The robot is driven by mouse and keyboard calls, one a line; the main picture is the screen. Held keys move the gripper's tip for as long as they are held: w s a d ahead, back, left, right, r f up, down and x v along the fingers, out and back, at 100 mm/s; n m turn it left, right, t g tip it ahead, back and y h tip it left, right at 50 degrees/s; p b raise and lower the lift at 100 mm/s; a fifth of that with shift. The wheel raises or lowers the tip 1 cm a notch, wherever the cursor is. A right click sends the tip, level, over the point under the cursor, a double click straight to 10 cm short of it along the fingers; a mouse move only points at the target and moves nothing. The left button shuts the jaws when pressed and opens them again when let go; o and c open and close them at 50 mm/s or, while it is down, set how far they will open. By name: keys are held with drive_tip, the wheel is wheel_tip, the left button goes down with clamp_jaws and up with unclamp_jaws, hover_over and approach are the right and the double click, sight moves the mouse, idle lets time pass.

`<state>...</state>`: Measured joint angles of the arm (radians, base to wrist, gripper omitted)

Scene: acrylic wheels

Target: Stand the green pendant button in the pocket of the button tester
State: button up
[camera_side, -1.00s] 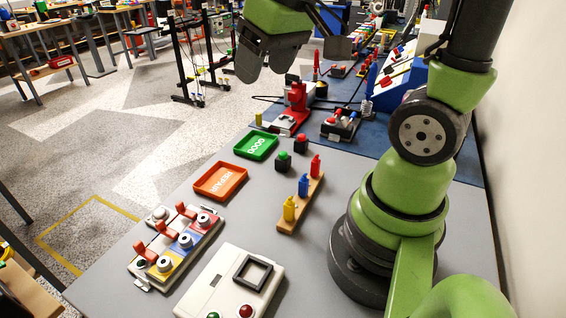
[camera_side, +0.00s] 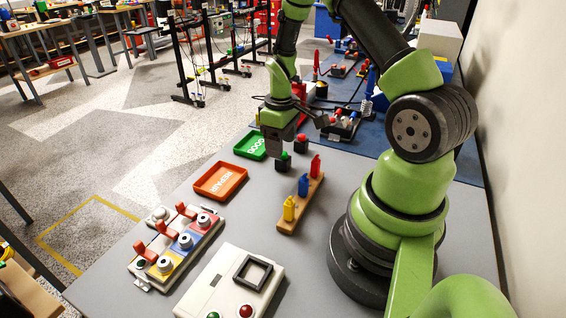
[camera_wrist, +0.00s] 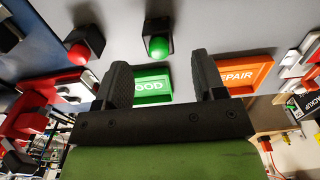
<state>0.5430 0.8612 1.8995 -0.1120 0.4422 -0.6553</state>
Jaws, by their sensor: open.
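The green pendant button (camera_side: 283,161), a black block with a green cap, stands on the grey table. In the wrist view the green pendant button (camera_wrist: 157,48) shows in line with the gap between my fingers, ahead of the tips. My gripper (camera_side: 297,138) is open and empty, low above the button area; its fingers (camera_wrist: 163,72) also show in the wrist view. The button tester (camera_side: 215,275) appears to be the pale box at the front, with a black square-framed pocket (camera_side: 253,271) that looks empty.
A similar red button (camera_side: 301,144) stands close behind the green one. A wooden rack (camera_side: 287,222) holds red, blue and yellow pieces. A green GOOD tray (camera_side: 240,145), an orange REPAIR tray (camera_side: 220,194) and a lever fixture (camera_side: 140,265) lie to the left.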

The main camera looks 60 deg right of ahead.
drive_tip(key=shift+w+f, duration=0.2)
drive_tip(key=shift+f, duration=2.55)
drive_tip(key=c, duration=1)
drive_tip(key=shift+c, duration=0.2)
drive_tip(key=shift+r, duration=0.1)
drive_tip(key=r, duration=0.9)
drive_tip(key=shift+w+a+r, duration=0.15)
drive_tip(key=shift+a+r, duration=0.05)
drive_tip(key=shift+a, duration=0.2)
drive_tip(key=s+a+n, duration=0.3)
drive_tip(key=a+n, duration=0.2)
drive_tip(key=a, duration=0.4)
drive_tip(key=s+a+n, duration=0.3)
drive_tip(key=a+n, duration=0.3)
drive_tip(key=a, duration=0.3)
drive_tip(key=s+a+n, duration=0.3)
drive_tip(key=a+n, duration=0.3)
drive_tip(key=a, duration=0.4)
drive_tip(key=shift+f, duration=0.2)
drive_tip(key=shift+s+a+n, duration=0.3)
drive_tip(key=shift+s+n, duration=0.05)
drive_tip(key=shift+n, duration=0.15)
